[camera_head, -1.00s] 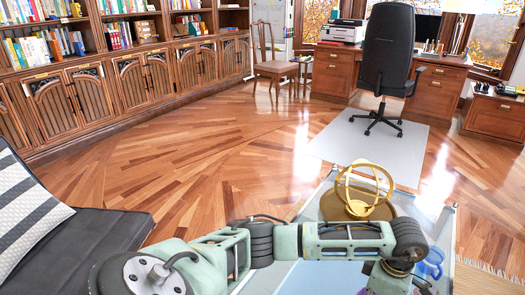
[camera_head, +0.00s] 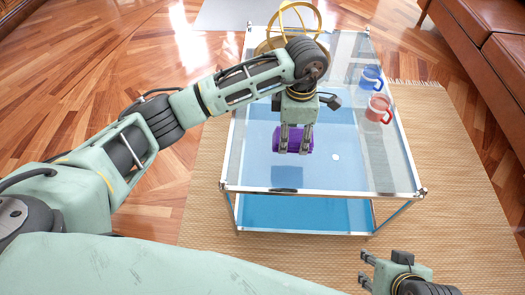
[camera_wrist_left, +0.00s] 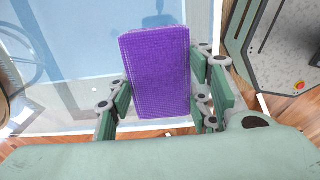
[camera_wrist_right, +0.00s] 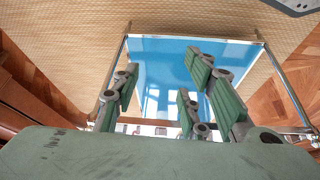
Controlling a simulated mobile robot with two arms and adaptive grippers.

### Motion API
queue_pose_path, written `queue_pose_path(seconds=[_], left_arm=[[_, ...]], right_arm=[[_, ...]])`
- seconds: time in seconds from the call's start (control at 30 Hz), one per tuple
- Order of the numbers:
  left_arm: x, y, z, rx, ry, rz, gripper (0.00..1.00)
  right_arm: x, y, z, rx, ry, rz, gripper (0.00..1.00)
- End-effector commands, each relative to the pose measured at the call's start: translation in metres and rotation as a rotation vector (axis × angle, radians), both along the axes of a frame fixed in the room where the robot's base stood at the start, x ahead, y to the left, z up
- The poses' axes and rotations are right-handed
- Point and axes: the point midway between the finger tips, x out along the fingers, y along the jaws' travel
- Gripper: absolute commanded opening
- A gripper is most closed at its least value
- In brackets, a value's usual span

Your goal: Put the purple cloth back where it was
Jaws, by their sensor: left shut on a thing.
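The purple cloth (camera_head: 293,140) is a folded block held by my left gripper (camera_head: 293,148) over the glass-topped table (camera_head: 233,160). In the left wrist view the cloth (camera_wrist_left: 158,70) sits between the fingers, which are shut on it from both sides. A dark patch shows on the tabletop in front of it, and the cloth seems to hang above the glass. My right gripper (camera_head: 365,270) is low at the front right, apart from the table. In the right wrist view its fingers are spread and empty, with the table's blue lower shelf (camera_wrist_right: 165,65) beyond.
A blue mug (camera_head: 371,77) and a red mug (camera_head: 379,108) stand on the table's right side. A golden ring ornament (camera_head: 290,25) is at the back, partly behind my left arm. A small white spot (camera_head: 335,157) marks the blue surface. A brown sofa (camera_head: 495,60) is at the right.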

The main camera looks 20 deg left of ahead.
Motion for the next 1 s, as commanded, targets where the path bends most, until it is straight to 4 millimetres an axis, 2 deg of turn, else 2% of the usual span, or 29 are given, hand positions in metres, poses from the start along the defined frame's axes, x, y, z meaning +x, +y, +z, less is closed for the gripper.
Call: queue_pose_path(seconds=[0.03, 0.13, 0.33, 0.47, 0.8, 1.0], left_arm=[[-0.005, 0.013, -0.01, 0.0, 0.003, 0.004, 0.25], [-0.011, 0.035, -0.023, 0.001, 0.001, 0.004, 0.25], [-0.019, 0.06, -0.039, -0.002, -0.001, 0.001, 0.25], [-0.02, 0.065, -0.043, -0.002, -0.001, -0.001, 0.25], [-0.02, 0.065, -0.079, -0.001, 0.001, -0.001, 0.25], [-0.019, 0.065, -0.08, 0.0, -0.002, -0.001, 0.25]], right_arm=[[0.008, 0.003, 0.0, 0.007, -0.033, 0.003, 0.4], [0.023, 0.007, 0.005, 0.022, -0.101, 0.008, 0.4], [0.044, 0.014, 0.015, 0.042, -0.195, 0.016, 0.4], [0.05, 0.016, 0.018, 0.048, -0.226, 0.019, 0.4], [0.091, 0.031, 0.045, 0.095, -0.442, 0.034, 0.4], [0.094, 0.032, 0.049, 0.099, -0.46, 0.035, 0.4]])
